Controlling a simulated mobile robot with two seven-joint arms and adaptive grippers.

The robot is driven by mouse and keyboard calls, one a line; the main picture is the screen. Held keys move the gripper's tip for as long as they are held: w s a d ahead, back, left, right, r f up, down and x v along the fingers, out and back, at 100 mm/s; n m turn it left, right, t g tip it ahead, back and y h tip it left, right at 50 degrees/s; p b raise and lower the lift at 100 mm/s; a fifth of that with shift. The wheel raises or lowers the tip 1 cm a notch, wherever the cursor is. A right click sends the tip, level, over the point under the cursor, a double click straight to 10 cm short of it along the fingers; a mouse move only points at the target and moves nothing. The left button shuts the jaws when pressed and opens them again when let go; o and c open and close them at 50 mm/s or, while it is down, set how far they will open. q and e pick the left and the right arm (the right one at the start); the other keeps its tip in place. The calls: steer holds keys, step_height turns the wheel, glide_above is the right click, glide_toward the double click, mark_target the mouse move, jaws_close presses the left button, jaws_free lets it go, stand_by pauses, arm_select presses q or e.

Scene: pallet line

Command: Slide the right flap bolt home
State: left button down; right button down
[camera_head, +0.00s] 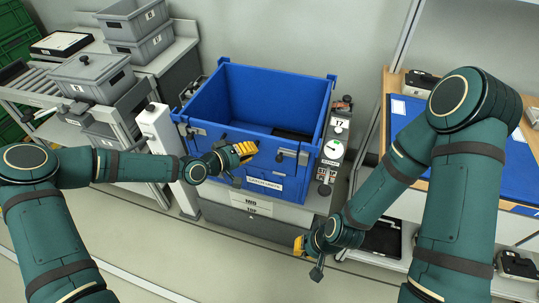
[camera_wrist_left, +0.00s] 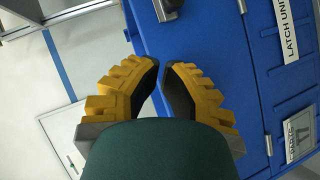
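A blue crate (camera_head: 215,103) has a front flap with a white label. Grey bolt hardware, which I take as the right flap bolt (camera_head: 302,157), sits at the flap's upper right; whether it is home is too small to tell. Similar hardware (camera_head: 190,131) is at the left. My left gripper (camera_head: 246,150) is in front of the flap, left of the right bolt. In the left wrist view its fingertips (camera_wrist_left: 161,63) are slightly apart with nothing between them, beside the blue wall. My right gripper (camera_head: 299,246) hangs low, in front and to the right of the crate; its opening is unclear.
The crate stands on a grey station (camera_head: 255,222). A panel with a gauge (camera_head: 333,149) is at its right. A white post (camera_head: 164,142) stands at the left, near my left arm. Grey bins (camera_head: 92,77) and a shelf with a blue mat (camera_head: 405,112) flank it.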

mark_target(292, 153)
arm_select(q)
steer(key=d+f, duration=0.1)
steer(key=d, duration=0.1)
steer(key=w+d+f, duration=0.1)
steer(key=d, duration=0.1)
steer(key=d+f, duration=0.1)
steer(key=d, duration=0.1)
steer(key=shift+w, duration=0.3)
steer(key=d, duration=0.2)
steer(key=s+d, duration=0.1)
steer(key=d, duration=0.1)
steer(key=shift+s+d+b, duration=0.1)
steer(key=shift+s+b, duration=0.05)
steer(key=shift+b, duration=0.25)
steer(key=shift+r, duration=0.1)
